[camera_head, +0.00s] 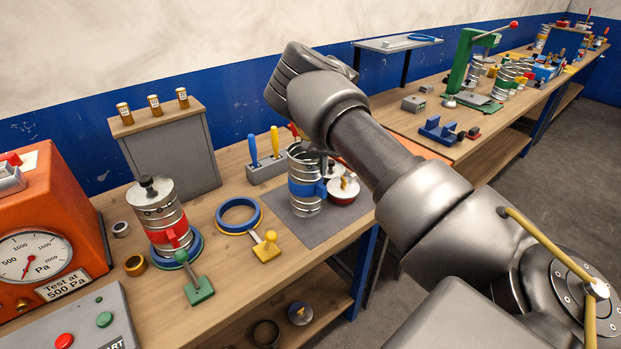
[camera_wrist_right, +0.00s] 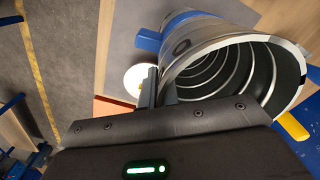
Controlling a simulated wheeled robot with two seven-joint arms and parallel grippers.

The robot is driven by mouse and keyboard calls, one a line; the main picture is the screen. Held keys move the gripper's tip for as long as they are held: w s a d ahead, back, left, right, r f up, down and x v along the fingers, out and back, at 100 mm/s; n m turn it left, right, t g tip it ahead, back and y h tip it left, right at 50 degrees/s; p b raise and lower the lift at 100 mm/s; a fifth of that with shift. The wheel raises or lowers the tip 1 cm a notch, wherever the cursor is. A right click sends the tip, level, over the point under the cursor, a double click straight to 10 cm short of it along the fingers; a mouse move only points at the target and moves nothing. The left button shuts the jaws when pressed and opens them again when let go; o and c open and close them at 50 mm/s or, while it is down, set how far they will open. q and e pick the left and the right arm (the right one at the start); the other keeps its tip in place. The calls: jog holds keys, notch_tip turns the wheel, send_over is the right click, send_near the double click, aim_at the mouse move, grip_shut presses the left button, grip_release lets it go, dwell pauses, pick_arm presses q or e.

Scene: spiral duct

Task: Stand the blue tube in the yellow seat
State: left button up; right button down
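The blue tube (camera_head: 303,190) is a ribbed metal duct with a blue band and a blue side tab. It stands upright on a grey mat, its top partly behind my right arm. In the right wrist view, its open, ribbed mouth (camera_wrist_right: 205,48) faces the camera. My right gripper (camera_wrist_right: 159,75) is at the tube's rim, its two dark fingers close together with the tube wall apparently between them. In the head view the arm hides these fingers. The yellow seat (camera_head: 266,248), a blue-topped ring with a yellow handle, lies empty left of the tube. My left gripper is out of view.
A red-banded tube (camera_head: 160,215) stands in a green-handled seat to the left. An orange pressure gauge box (camera_head: 45,235) is further left. A tool block (camera_head: 266,170) and a grey cabinet (camera_head: 172,155) stand behind. A round red-sided part (camera_head: 343,190) sits close right of the blue tube.

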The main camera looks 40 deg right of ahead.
jog(key=shift+r, duration=0.15)
notch_tip(320, 180, up, 28)
jog(key=p, duration=0.3)
